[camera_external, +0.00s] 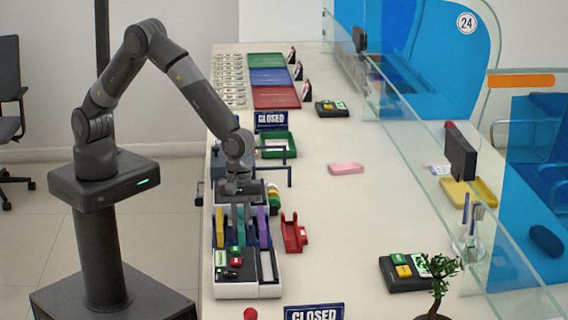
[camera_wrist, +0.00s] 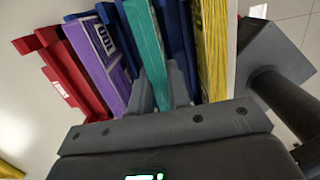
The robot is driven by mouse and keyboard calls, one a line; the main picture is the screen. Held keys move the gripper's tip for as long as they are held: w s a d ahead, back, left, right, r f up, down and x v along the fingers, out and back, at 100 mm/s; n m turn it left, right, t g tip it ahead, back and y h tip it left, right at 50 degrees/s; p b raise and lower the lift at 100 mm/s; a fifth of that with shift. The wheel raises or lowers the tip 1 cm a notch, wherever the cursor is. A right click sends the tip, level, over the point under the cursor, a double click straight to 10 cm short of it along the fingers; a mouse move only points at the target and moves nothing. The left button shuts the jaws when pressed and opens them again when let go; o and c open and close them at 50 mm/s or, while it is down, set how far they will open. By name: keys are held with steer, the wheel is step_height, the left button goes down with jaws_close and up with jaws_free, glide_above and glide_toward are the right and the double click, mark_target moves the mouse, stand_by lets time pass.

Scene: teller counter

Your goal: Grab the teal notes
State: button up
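The teal notes (camera_wrist: 146,42) stand on edge as a narrow bundle between purple notes (camera_wrist: 98,62) and yellow notes (camera_wrist: 213,48) in the wrist view. My gripper (camera_wrist: 160,88) has one finger on each side of the teal bundle. The gap between the fingers is about as narrow as the bundle, and they look shut on it. In the external view my gripper (camera_external: 241,212) points down over the middle of the note holder, with the yellow notes (camera_external: 220,228) to its left and the purple notes (camera_external: 263,228) to its right. The fingers and wrist partly hide the teal notes there.
Dark blue dividers (camera_wrist: 181,40) stand close beside the teal bundle. A red holder (camera_external: 293,233) is to the right. A black-and-white tray (camera_external: 236,290) is in front, and a green tray (camera_external: 278,146) behind. The counter right of the red holder is mostly clear, with a pink bundle (camera_external: 346,168) on it.

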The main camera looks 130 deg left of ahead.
jaws_close()
